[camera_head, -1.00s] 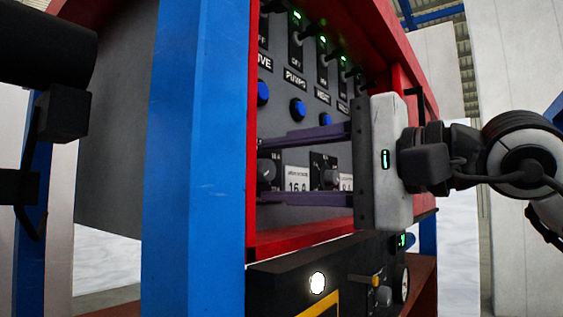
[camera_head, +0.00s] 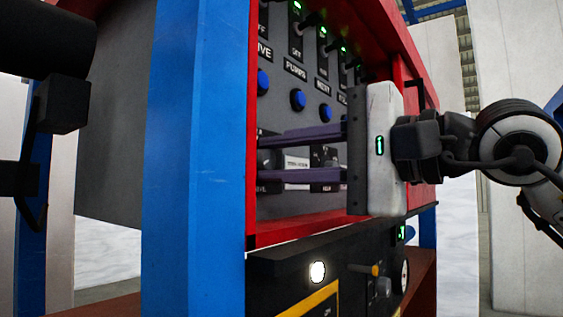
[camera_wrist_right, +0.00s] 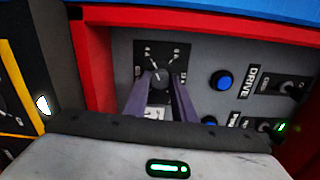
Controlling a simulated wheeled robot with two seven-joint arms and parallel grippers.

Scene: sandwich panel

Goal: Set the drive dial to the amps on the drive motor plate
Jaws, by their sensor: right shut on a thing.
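The drive dial (camera_wrist_right: 158,76) is a dark round knob on a square black scale plate, beside the DRIVE label in the right wrist view. My right gripper (camera_wrist_right: 160,82) has its two purple fingers on either side of the dial and is shut on it. The dial's pointer setting is too small to read. In the head view the right gripper (camera_head: 264,157) reaches into the panel from the right, and its fingers hide most of the dial. A white label (camera_head: 297,162) shows partly between the fingers, its text unreadable. No motor plate can be made out.
A blue post (camera_head: 195,160) stands left of the panel opening, and a red frame (camera_head: 300,234) borders it. Blue buttons (camera_head: 298,100) and toggle switches with green lights (camera_head: 322,32) sit above. A black unit with a white lamp (camera_head: 317,272) is below.

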